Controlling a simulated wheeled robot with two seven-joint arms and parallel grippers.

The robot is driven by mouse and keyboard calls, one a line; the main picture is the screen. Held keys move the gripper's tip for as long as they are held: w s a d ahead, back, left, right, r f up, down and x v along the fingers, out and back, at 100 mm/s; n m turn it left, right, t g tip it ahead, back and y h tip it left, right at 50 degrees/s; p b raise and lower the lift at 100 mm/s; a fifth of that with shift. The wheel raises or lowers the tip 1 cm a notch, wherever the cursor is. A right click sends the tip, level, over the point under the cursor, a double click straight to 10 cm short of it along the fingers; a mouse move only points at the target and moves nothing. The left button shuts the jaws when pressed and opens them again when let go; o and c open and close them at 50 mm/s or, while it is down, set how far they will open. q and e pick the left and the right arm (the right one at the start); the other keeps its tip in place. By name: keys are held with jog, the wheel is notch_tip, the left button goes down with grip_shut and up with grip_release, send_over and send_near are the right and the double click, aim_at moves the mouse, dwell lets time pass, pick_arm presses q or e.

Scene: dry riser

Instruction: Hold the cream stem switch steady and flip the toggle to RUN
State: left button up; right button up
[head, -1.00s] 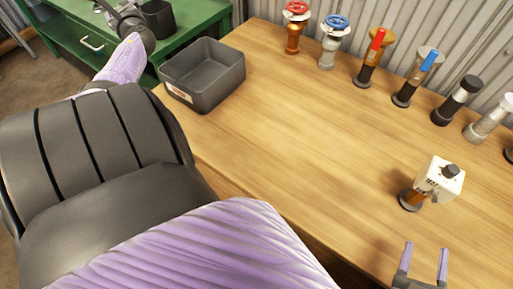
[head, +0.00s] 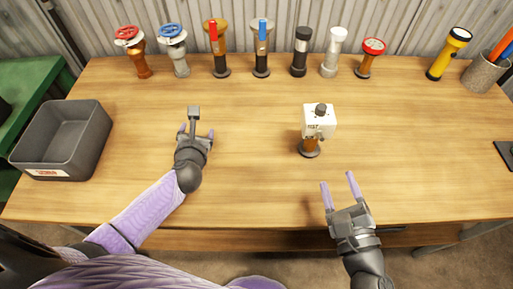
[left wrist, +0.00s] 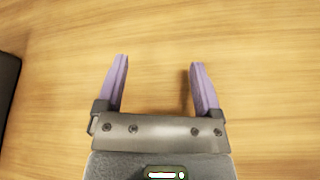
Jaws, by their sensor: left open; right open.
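The cream stem switch (head: 318,124) stands upright on the wooden table, right of centre, in the head view. It is a cream box with a dark knob or toggle (head: 321,109) on top, on a brown stem with a dark round base. The lettering on its front is too small to read. My right gripper (head: 341,186) is open and empty, in front of the switch and apart from it. My left gripper (head: 196,134) is open and empty over the table, well left of the switch. In the left wrist view its fingers (left wrist: 158,80) are spread above bare wood.
Several valves and lever handles, such as the red-wheel valve (head: 127,35), stand along the back edge. A grey bin (head: 88,145) sits at the left. A yellow flashlight (head: 449,52) and a pen cup (head: 485,76) stand back right. The table around the switch is clear.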

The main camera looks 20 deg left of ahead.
aim_at(309, 145)
pick_arm(q)
jog(key=d+h, duration=0.1)
jog(key=d, duration=0.3)
jog(key=d+m+h, duration=0.1)
jog(key=d+h, duration=0.1)
jog(key=d, duration=0.3)
jog(key=s+d+h, duration=0.1)
jog(key=d, duration=0.4)
jog(key=shift+m, duration=0.3)
jog(key=d+r+h, duration=0.1)
jog(key=d, duration=0.2)
jog(key=s+d+r+m+h, duration=0.1)
jog(key=d+h, duration=0.1)
jog(key=d, duration=0.2)
jog(key=d+r+h, duration=0.1)
jog(key=d, duration=0.3)
jog(key=shift+s+d+m, duration=0.2)
jog(key=shift+s+m, duration=0.1)
jog(key=shift+s, duration=0.05)
jog(key=x, duration=0.9)
jog(key=shift+w+d+r, duration=0.1)
jog(key=shift+w+d, duration=0.05)
jog(key=shift+w, duration=0.2)
grip_shut()
